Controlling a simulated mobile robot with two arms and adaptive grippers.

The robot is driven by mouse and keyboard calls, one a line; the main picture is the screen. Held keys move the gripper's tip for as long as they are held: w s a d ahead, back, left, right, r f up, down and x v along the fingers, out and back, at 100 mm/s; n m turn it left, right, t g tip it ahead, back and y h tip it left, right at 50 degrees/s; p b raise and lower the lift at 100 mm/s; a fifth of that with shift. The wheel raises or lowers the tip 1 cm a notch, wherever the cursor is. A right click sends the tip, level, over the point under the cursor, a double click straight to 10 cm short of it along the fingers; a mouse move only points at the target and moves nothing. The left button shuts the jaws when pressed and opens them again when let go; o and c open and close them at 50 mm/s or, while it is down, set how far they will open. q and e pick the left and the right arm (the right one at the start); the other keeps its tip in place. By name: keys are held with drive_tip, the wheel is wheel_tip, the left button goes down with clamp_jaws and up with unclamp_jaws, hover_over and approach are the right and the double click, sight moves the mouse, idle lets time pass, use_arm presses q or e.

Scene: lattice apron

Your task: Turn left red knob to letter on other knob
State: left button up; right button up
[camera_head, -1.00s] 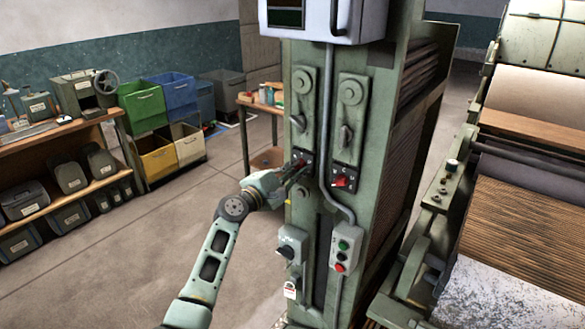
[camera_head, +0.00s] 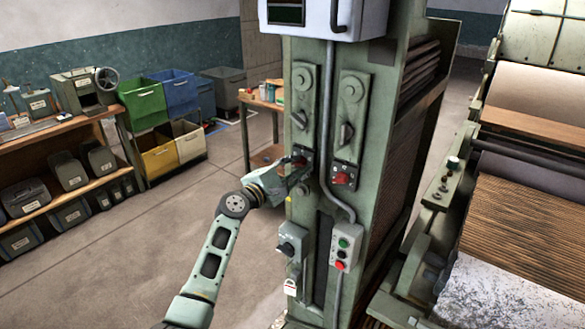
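The left red knob (camera_head: 299,163) sits on a small black plate on the green machine column. My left gripper (camera_head: 294,174) is right at it and covers part of it, so its pointer and the letters around it are hard to see. I cannot tell whether the fingers grip the knob or only stand beside it. The other red knob (camera_head: 341,178) is on its own black plate to the right, with nothing on it. Its letters are too small to read. My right gripper is out of view.
A grey conduit (camera_head: 326,130) runs down between the knobs. Grey levers are above them. A button box (camera_head: 343,247) and a dark rotary switch (camera_head: 287,249) are below. A roller machine (camera_head: 520,220) stands at right. The floor at left is open.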

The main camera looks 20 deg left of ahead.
use_arm(q)
drive_tip(key=v, duration=1.2)
